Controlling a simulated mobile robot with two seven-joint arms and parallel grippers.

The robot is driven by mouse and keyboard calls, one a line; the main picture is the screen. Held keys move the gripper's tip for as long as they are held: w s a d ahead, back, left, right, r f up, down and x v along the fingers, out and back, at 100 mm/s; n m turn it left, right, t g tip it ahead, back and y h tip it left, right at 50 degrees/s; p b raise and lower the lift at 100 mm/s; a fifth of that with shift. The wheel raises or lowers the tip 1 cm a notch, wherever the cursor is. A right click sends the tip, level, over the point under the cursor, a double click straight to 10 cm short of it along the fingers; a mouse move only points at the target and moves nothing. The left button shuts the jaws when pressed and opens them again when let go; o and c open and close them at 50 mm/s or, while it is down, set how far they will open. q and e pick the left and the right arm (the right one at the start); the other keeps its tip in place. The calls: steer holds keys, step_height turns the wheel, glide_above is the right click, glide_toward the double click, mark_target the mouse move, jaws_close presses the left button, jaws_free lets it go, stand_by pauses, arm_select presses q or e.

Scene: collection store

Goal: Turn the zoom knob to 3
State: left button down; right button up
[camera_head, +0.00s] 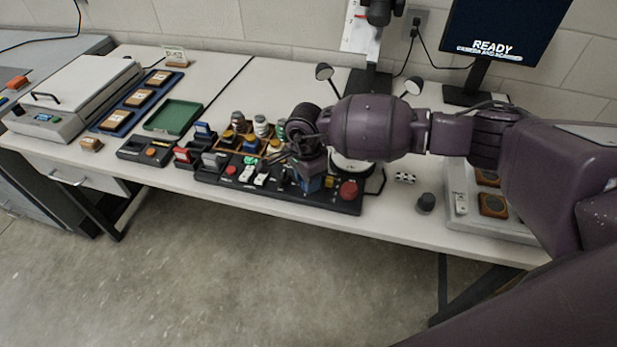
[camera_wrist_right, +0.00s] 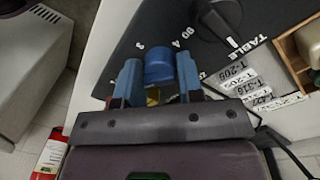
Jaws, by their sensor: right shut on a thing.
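A blue knob (camera_wrist_right: 159,66) stands on the black control panel (camera_head: 275,193); in the right wrist view the digits 3 and 4 are printed on the panel to its left and right. I cannot make out a pointer mark on the knob. My right gripper (camera_wrist_right: 159,80) has its two blue fingers on either side of the knob, shut on it. In the head view my right gripper (camera_head: 310,183) reaches down over the right part of the panel, and the knob is hard to tell from the fingers. My left gripper is not in view.
A black knob (camera_wrist_right: 218,18) near the word TABLE and several white labels are close by. A red button (camera_head: 348,190) sits at the panel's right end. A monitor (camera_head: 500,45) reads READY. A green tray (camera_head: 173,117) lies left. The front table edge is near.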

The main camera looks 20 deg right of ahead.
steer(key=m, duration=0.1)
steer(key=m+p, duration=0.1)
steer(key=m, duration=0.2)
steer(key=shift+w+r+m+p, duration=0.1)
steer(key=shift+r+m+p, duration=0.15)
steer(key=shift+m+p, duration=0.1)
steer(key=m+p, duration=0.1)
steer(key=m, duration=0.2)
steer(key=shift+m+y+p, duration=0.25)
steer(key=shift+y+p, duration=0.05)
steer(key=shift+m+p, duration=0.3)
steer(key=shift+m, duration=0.7)
steer(key=shift+f+m+p, duration=0.1)
steer(key=shift+m+p, duration=0.2)
steer(key=shift+m, duration=0.4)
steer(key=o, duration=0.6)
steer(key=shift+f, duration=0.1)
